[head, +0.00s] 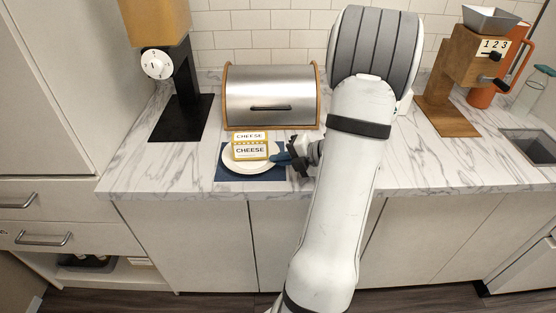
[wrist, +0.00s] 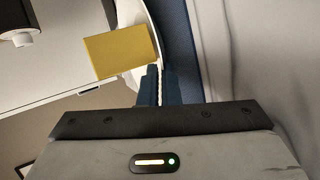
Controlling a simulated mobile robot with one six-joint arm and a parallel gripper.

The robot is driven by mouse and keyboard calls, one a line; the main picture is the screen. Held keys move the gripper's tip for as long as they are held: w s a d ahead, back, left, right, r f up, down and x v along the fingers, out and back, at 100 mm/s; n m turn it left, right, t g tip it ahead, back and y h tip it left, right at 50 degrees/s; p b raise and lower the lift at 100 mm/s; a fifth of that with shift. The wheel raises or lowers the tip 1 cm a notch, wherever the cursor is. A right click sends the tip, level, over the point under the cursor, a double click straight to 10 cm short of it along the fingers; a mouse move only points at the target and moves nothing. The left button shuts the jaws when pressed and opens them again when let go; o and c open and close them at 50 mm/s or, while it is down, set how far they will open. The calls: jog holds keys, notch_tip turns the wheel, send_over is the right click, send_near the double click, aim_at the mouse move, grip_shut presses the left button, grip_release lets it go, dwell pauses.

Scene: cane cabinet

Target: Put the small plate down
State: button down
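The small white plate (head: 250,169) is over a dark blue mat (head: 221,176) on the counter. It looks level; whether it touches the mat or hovers just above it I cannot tell. A yellow and white cheese box (head: 250,149) rests on the plate. My gripper (head: 282,158) is at the plate's right edge. In the wrist view, the blue fingers (wrist: 159,84) are closed on either side of the plate's rim. The plate (wrist: 131,14), cheese box (wrist: 121,54) and mat (wrist: 180,40) also show there.
A steel bread box (head: 270,92) stands just behind the mat. A wooden grinder with a black base (head: 180,118) is at left, and another grinder (head: 455,85) at right. The counter's front edge is close to the mat. Marble is clear left of the mat.

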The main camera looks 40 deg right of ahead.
jog(key=shift+f, duration=0.15)
jog(key=c, duration=1.9)
grip_release()
jog(key=shift+c, duration=0.2)
jog(key=shift+w, duration=0.1)
